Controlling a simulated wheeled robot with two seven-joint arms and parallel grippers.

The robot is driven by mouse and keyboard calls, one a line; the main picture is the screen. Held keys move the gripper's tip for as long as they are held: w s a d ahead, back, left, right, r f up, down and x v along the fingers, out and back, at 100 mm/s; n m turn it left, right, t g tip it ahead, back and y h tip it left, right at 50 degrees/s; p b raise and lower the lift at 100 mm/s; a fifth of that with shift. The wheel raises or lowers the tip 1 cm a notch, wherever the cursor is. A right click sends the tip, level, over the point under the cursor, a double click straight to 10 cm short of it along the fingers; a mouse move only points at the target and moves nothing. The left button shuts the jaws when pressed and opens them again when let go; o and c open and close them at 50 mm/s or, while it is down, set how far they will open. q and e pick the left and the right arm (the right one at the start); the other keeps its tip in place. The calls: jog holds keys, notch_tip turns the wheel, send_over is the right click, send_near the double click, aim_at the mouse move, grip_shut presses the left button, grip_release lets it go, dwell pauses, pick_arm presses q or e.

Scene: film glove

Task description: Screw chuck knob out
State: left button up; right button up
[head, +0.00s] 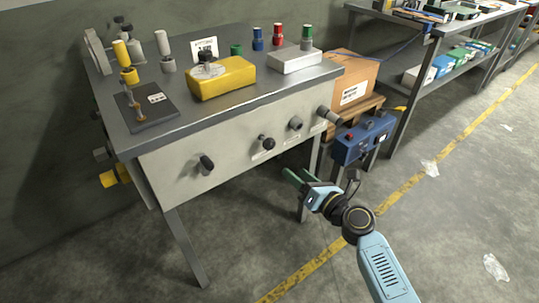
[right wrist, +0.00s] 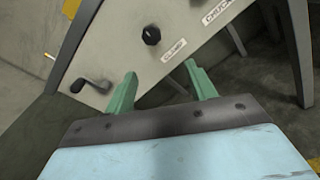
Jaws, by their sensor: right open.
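The front panel (head: 232,137) of the grey bench carries a grey knob (head: 295,123), a black knob (head: 266,143) to its left and a crank handle (head: 205,164) further left. In the right wrist view the label by the black knob (right wrist: 151,35) seems to read clamp. A second label (right wrist: 218,13), cut by the top edge, seems to read chuck; its knob is outside that view. I take the grey knob as the chuck knob. My right gripper (head: 294,175) is open and empty, in front of and below the panel, apart from the knobs. My left gripper is not in view.
A yellow box (head: 222,79) and a white box (head: 295,61) stand on the bench top. A blue control box (head: 362,139) sits right of the panel, before a cardboard box (head: 350,75). Bench legs (head: 184,248) stand below. The floor in front is mostly open.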

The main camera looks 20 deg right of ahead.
aim_at(272, 146)
jog(key=shift+m+t, duration=0.3)
jog(key=shift+m, duration=0.3)
jog(key=x, duration=0.2)
jog(key=r+b+x, duration=0.1)
jog(key=x, duration=0.2)
jog(key=b+x, duration=0.1)
jog(key=x, duration=0.2)
jog(key=shift+w+r, duration=0.2)
jog(key=shift+r, duration=0.15)
jog(key=b+x, duration=0.1)
jog(key=x, duration=0.3)
jog(key=shift+w+b, duration=0.1)
jog(key=shift+b, duration=0.2)
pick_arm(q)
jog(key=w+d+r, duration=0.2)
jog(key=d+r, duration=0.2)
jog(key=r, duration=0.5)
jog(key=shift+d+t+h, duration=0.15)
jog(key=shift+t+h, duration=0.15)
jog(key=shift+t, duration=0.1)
pick_arm(e)
jog(key=shift+w+a, duration=0.25)
jog(key=shift+w, duration=0.25)
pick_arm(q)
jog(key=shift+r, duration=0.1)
pick_arm(e)
jog(key=c, duration=1)
